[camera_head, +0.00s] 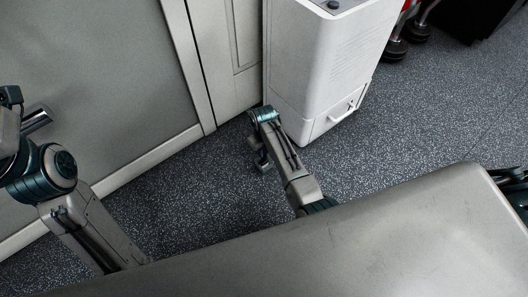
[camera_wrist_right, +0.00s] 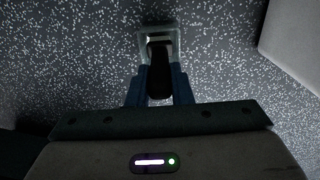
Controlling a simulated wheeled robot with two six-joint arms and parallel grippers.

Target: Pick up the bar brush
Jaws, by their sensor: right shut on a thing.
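The bar brush (camera_wrist_right: 158,82) shows in the right wrist view as a dark, narrow body with a pale, squarish frame-like end pointing away from me. My right gripper (camera_wrist_right: 158,75) is shut on its dark part, with one blue finger on each side. In the head view my right gripper (camera_head: 262,160) reaches down over the floor in front of the white cabinet. The brush is too small and dark there to make out clearly. My left arm is at the left edge of the head view, but its fingers do not show.
The white cabinet (camera_head: 318,75) with a drawer-like front stands just beyond my right gripper. A grey door panel (camera_head: 110,70) and a wall are on the left. The speckled floor (camera_head: 400,140) is clear on the right.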

